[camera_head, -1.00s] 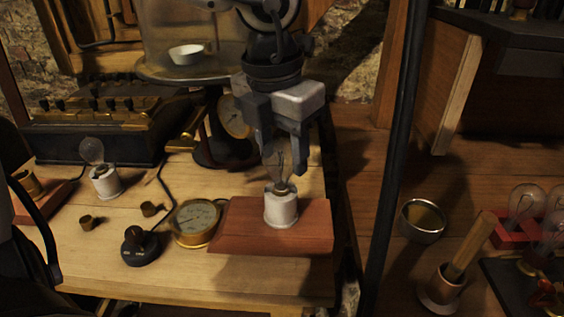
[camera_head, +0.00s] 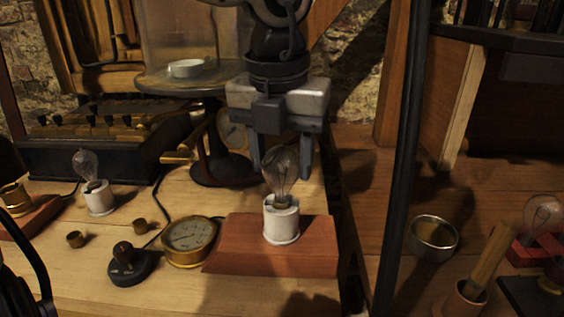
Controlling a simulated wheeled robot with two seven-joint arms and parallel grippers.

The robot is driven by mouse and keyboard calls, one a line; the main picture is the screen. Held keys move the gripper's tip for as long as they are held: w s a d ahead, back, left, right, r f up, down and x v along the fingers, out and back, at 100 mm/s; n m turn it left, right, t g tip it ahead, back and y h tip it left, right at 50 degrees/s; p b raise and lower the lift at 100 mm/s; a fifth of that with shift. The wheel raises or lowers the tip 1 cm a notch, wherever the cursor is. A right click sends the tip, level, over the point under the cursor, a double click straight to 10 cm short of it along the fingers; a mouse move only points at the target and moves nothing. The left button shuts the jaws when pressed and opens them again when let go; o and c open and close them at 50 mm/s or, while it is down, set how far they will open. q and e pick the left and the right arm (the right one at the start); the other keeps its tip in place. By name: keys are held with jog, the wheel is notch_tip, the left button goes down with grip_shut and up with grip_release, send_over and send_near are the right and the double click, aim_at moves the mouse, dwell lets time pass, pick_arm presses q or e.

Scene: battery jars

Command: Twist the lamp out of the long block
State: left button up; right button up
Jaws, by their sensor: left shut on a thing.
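The lamp (camera_head: 280,180) is a clear glass bulb standing upright, its base in the white socket (camera_head: 281,224). The socket sits on the long reddish-brown block (camera_head: 228,246) near the table's front. My left gripper (camera_head: 282,168) comes down from above, with its dark fingers on either side of the glass, shut on the lamp. The gripper partly covers the top of the bulb. How deep the lamp's base sits in the socket is hard to tell. My right gripper is not in view.
A round brass gauge (camera_head: 189,240) and a black knob (camera_head: 129,264) lie left of the block. Another bulb in a white socket (camera_head: 99,200) stands farther left. A dark upright pole (camera_head: 398,160) rises at right, with a metal bowl (camera_head: 432,238) beyond it.

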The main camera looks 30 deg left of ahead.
pick_arm(q)
jog(key=n+b, duration=0.2)
jog(key=n, duration=0.1)
jog(key=shift+f, duration=0.15)
jog(key=shift+n+b, duration=0.3)
jog(key=shift+n, duration=0.5)
jog(key=shift+n+y+b, duration=0.3)
jog(key=shift+n+b, duration=0.05)
jog(key=shift+n, duration=0.05)
jog(key=shift+n+g+b, duration=0.3)
jog(key=shift+n+b, duration=0.1)
jog(key=shift+n, duration=1.8)
jog(key=shift+r, duration=0.35)
